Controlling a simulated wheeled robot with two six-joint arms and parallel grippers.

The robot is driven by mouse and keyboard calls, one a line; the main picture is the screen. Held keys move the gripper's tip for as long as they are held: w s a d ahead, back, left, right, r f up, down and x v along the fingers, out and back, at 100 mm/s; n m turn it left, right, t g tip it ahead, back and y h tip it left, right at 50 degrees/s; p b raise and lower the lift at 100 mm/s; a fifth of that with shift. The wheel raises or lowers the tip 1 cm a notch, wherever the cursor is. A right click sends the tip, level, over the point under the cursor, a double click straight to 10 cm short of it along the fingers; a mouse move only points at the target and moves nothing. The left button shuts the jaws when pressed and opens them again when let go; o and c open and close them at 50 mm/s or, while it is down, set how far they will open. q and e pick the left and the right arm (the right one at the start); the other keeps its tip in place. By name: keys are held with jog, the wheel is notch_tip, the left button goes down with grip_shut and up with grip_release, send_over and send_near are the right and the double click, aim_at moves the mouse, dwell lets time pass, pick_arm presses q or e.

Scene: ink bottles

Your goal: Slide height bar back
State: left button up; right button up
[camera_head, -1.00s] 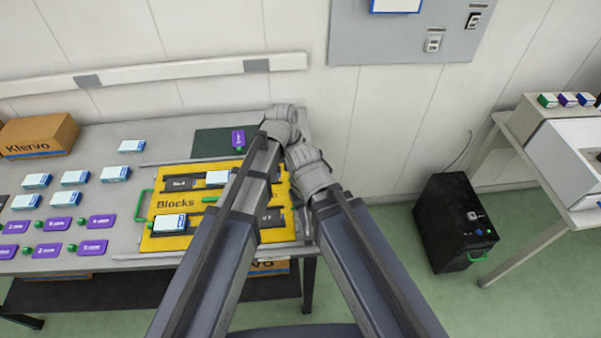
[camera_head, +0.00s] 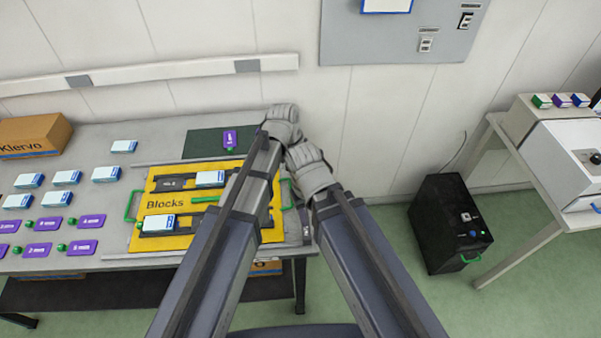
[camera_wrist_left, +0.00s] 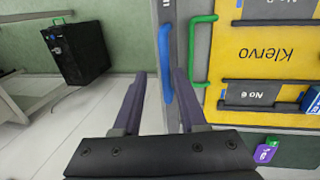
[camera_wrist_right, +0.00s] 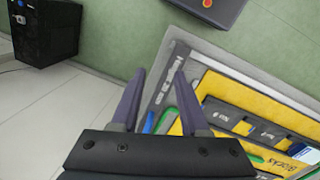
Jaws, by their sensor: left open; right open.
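In the head view my arms hide the bar and both grippers' fingertips.
The yellow board (camera_head: 155,234) on the table holds dark slotted strips and white-blue blocks. Purple cards and more blocks lie at left, with a cardboard box (camera_head: 35,135) behind. A black cabinet (camera_head: 450,222) stands on the floor at right, with free floor between.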

pick_arm(q)
jog(key=shift+a, duration=0.15)
pick_arm(e)
jog(key=shift+r, duration=0.1)
pick_arm(q)
notch_tip(320, 180, up, 8)
jog(key=a+p, duration=0.1)
jog(key=p, duration=0.6)
jog(key=shift+a+f+p, duration=0.15)
jog(key=shift+a+p, duration=0.1)
jog(key=shift+p, duration=0.05)
pick_arm(e)
notch_tip(320, 180, up, 8)
jog(key=shift+f, duration=0.25)
jog(key=shift+a, duration=0.1)
